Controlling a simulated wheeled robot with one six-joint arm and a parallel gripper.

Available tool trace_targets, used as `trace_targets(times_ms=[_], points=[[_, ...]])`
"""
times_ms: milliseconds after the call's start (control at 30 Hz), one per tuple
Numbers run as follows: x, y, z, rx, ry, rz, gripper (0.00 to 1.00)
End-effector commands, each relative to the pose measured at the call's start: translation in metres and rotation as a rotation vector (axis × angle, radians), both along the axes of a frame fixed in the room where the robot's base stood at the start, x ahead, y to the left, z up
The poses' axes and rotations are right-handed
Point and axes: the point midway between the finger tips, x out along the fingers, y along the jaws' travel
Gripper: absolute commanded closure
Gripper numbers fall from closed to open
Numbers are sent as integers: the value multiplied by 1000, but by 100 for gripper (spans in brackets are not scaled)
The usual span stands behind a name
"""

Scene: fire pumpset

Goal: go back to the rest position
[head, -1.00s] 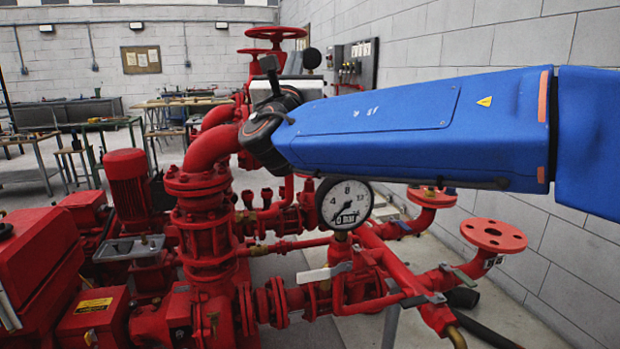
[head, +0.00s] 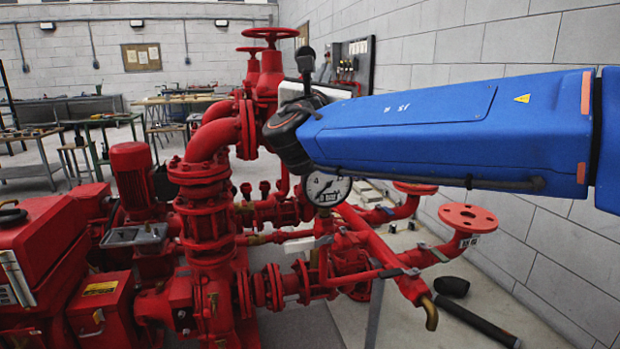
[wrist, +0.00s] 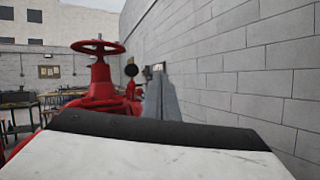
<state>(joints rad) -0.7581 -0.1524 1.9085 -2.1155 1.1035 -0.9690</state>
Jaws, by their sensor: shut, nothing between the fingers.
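My blue arm reaches in from the right in the head view, and its dark wrist joint hangs over the red pump pipework (head: 205,215). The white body of my gripper (head: 298,90) shows partly behind that joint. In the wrist view the gripper's white body with its black edge (wrist: 160,135) fills the bottom.
A block wall (head: 500,50) runs along the right, with a control panel (head: 350,62) on it. A red flange (head: 468,217) and a dark hose (head: 475,325) lie at the lower right. Red machinery (head: 45,240) fills the left. Work tables (head: 105,122) stand behind.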

Motion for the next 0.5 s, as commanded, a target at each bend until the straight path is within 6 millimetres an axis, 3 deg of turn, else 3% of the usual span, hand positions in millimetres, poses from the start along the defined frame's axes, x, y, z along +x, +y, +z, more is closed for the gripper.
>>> trace_targets(times_ms=[267, 367, 500], points=[[-1, -73, -38, 203, 100, -65, 100], [-7, -110, -62, 322, 146, -104, 100], [-25, -172, -109, 549, 218, -184, 100]])
